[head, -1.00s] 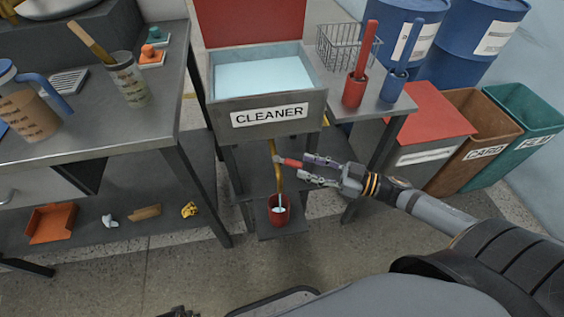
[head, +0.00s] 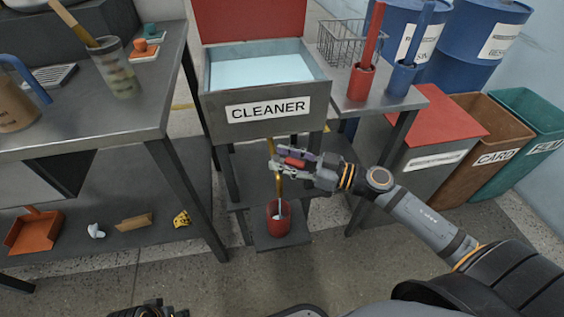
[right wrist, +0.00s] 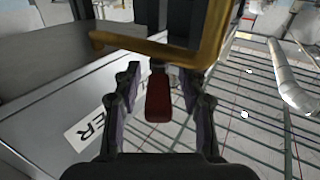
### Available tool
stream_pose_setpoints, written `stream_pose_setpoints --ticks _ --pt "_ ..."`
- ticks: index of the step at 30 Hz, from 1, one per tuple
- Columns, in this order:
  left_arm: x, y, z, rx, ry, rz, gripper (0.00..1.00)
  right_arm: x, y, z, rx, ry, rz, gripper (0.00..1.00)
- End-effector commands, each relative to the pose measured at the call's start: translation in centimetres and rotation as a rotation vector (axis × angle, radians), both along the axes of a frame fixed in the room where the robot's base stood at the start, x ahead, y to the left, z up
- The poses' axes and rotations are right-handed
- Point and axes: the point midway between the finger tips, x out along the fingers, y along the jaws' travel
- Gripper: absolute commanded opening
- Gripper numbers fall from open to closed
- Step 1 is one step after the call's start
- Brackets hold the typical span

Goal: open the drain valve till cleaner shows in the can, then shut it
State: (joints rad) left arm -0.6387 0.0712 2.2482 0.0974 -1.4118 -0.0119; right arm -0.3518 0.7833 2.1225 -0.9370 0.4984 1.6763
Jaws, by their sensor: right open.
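The grey tank labelled CLEANER (head: 215,103) holds pale blue liquid (head: 262,69). A brass drain pipe (head: 279,186) runs down from it. The red valve handle (head: 296,162) sticks out to the right of the pipe. My right gripper (head: 279,160) is open, with its fingers on either side of the handle. The right wrist view shows the handle (right wrist: 158,97) between the fingers, with a gap on each side. The red can (head: 279,228) stands under the pipe, with a pale streak at its mouth. A dark part, likely my left gripper (head: 148,311), shows at the bottom edge; its fingers are unclear.
A workbench (head: 150,112) with a lower shelf (head: 65,240) stands at the left. A side table (head: 383,104) at the right holds a wire basket (head: 345,40) and red and blue upright tools. Bins and blue drums stand beyond it. The floor in front is clear.

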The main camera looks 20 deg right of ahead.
Motion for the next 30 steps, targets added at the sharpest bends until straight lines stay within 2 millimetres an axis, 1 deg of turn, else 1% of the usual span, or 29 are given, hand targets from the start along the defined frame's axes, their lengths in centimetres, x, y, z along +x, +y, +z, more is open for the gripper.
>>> stream_pose_setpoints --ticks 1,3,14,23,24,30 --pt "0.04 -0.09 -0.43 -0.003 -0.009 0.0 0.4 0.22 0.2 -0.07 0.002 -0.003 -0.001 0.41" --pt "0.12 -0.18 -0.6 -0.008 -0.02 0.0 0.4 0.41 0.39 -0.08 -0.001 0.001 -0.002 0.41" --pt "0.27 -0.27 -0.69 -0.012 -0.032 0.0 0.4 0.61 0.56 -0.02 -0.003 0.005 -0.005 0.41" --pt "0.28 -0.26 -0.69 -0.012 -0.032 0.0 0.4 0.6 0.54 -0.04 -0.003 0.005 -0.005 0.02" --pt "0.29 -0.26 -0.69 -0.012 -0.032 0.0 0.4 0.6 0.54 -0.05 -0.003 0.005 -0.005 0.0" --pt "0.29 -0.25 -0.7 -0.012 -0.032 0.0 0.4 0.59 0.55 -0.06 -0.003 0.005 -0.004 0.0"
